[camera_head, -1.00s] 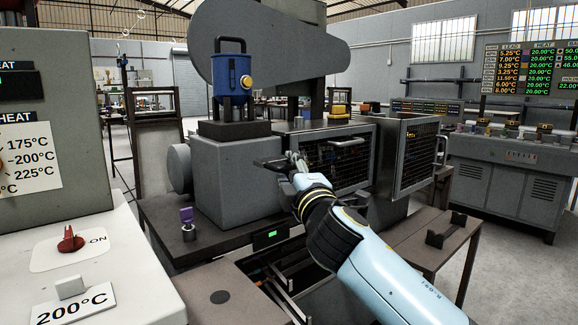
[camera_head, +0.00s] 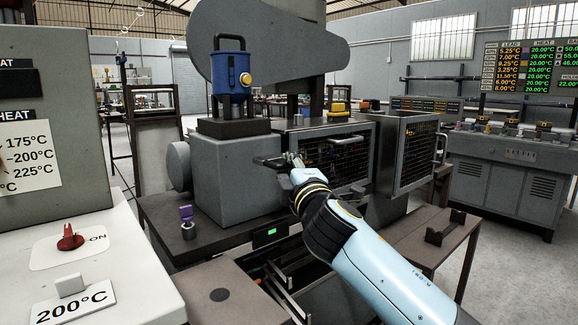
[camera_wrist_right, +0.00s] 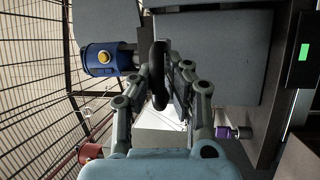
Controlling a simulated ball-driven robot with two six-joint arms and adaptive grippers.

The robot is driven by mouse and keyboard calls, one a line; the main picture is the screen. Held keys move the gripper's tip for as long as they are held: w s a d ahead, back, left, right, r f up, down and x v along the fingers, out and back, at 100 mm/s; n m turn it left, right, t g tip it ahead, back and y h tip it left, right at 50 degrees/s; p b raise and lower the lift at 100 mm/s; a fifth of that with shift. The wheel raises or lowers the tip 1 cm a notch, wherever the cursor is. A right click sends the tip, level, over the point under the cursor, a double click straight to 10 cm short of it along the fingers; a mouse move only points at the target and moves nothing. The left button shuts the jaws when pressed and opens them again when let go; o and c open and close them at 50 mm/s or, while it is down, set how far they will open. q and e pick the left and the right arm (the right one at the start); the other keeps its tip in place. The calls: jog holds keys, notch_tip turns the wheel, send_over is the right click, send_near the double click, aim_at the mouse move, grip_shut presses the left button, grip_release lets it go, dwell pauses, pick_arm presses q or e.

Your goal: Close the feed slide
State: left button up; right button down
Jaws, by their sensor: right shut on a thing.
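A blue hopper (camera_head: 231,75) with a yellow knob stands on a dark block (camera_head: 234,127) on top of the grey machine housing (camera_head: 235,175). A short dark handle (camera_head: 268,161) sticks out in front of the housing, below the hopper's level. My right gripper (camera_head: 287,162) is shut on this handle. In the right wrist view the black handle (camera_wrist_right: 157,72) lies between the fingers of my right gripper (camera_wrist_right: 163,95), with the blue hopper (camera_wrist_right: 100,58) to its left. I cannot tell how far the slide stands open. My left gripper is not in view.
A mesh guard door (camera_head: 405,153) stands open right of the gripper. A small purple-topped part (camera_head: 187,221) is on the dark bench. A brown side table (camera_head: 420,242) stands at the right.

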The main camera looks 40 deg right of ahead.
aim_at(270, 156)
jog(key=shift+r, duration=0.15)
jog(key=w, duration=0.2)
jog(key=w+b, duration=0.1)
jog(key=w, duration=0.3)
jog(key=shift+a, duration=0.25)
jog(key=shift+r, duration=0.2)
jog(key=shift+w, duration=0.1)
jog(key=c, duration=1.3)
grip_release()
jog(key=shift+w+f, duration=0.1)
jog(key=shift+w, duration=0.05)
jog(key=shift+c, duration=0.2)
jog(key=shift+f, duration=0.1)
